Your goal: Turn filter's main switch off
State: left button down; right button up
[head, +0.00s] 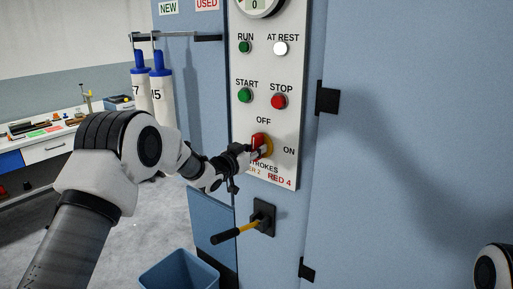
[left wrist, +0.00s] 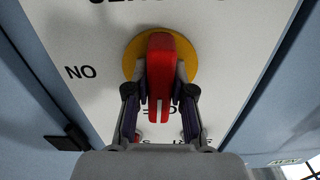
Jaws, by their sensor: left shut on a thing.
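The main switch, a red handle (head: 258,140) on a round yellow plate (head: 268,147), sits low on the white control panel (head: 286,170). OFF is printed above it and ON to its right. My left gripper (head: 250,153) is at the switch. In the left wrist view, its two fingers (left wrist: 160,100) are shut on the sides of the red handle (left wrist: 160,60). The handle stands upright, its white line towards the partly hidden OFF lettering; ON reads upside down beside it. My right gripper is out of view.
Above the switch are green START (head: 245,95) and red STOP (head: 279,101) buttons, with RUN and AT REST lamps higher. A lever with a black grip (head: 225,237) juts out below the panel. A blue bin (head: 180,274) stands on the floor. A workbench (head: 48,148) is at left.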

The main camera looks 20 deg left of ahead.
pick_arm(q)
jog(key=shift+n, duration=0.5)
jog(key=c, duration=1)
grip_release()
jog(key=v, duration=1.2)
